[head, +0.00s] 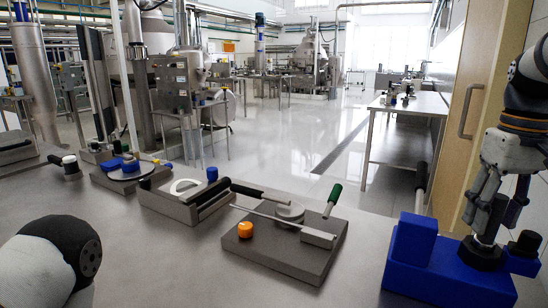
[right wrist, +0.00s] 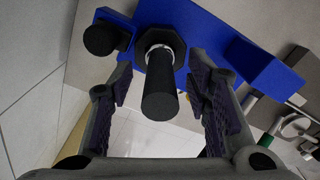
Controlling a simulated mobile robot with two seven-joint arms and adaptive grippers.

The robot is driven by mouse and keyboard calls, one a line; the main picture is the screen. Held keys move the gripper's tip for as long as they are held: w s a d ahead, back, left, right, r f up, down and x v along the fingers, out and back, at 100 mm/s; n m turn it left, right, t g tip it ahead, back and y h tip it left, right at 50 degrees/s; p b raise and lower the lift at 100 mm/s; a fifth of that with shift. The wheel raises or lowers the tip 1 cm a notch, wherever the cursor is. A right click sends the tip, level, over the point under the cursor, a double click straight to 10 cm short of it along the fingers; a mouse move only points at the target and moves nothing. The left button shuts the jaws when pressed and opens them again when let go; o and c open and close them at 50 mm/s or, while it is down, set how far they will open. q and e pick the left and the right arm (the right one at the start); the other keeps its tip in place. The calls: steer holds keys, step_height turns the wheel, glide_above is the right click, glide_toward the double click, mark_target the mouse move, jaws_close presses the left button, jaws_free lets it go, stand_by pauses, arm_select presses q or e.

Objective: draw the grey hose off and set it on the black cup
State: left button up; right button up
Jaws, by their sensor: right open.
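The grey hose (right wrist: 160,95), a dark upright cylinder, stands on a black octagonal foot (right wrist: 178,40) with a pale metal collar at its base. The foot sits on a blue base (head: 435,265). The black cup (right wrist: 100,38) is a short round dark piece on a side arm of the base; it also shows in the head view (head: 525,243). My right gripper (head: 492,210) is open, pointing down over the base. In the right wrist view its fingers (right wrist: 160,80) stand either side of the hose, with gaps showing. My left gripper is out of view.
A blue block (head: 414,238) rises from the base's left side. Left of it is a grey plate (head: 275,258) with an orange knob (head: 245,229) and a green-handled lever (head: 333,198). Other fixtures line the bench to the left. A wooden door frame (head: 475,100) stands behind.

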jaws_close()
steer(key=shift+r, duration=4)
steer(key=shift+s, duration=0.1)
steer(key=s+d+f, duration=0.1)
steer(key=s+f, duration=0.1)
steer(key=s, duration=0.5)
steer(key=s+d+f, duration=0.2)
steer(key=s, duration=0.5)
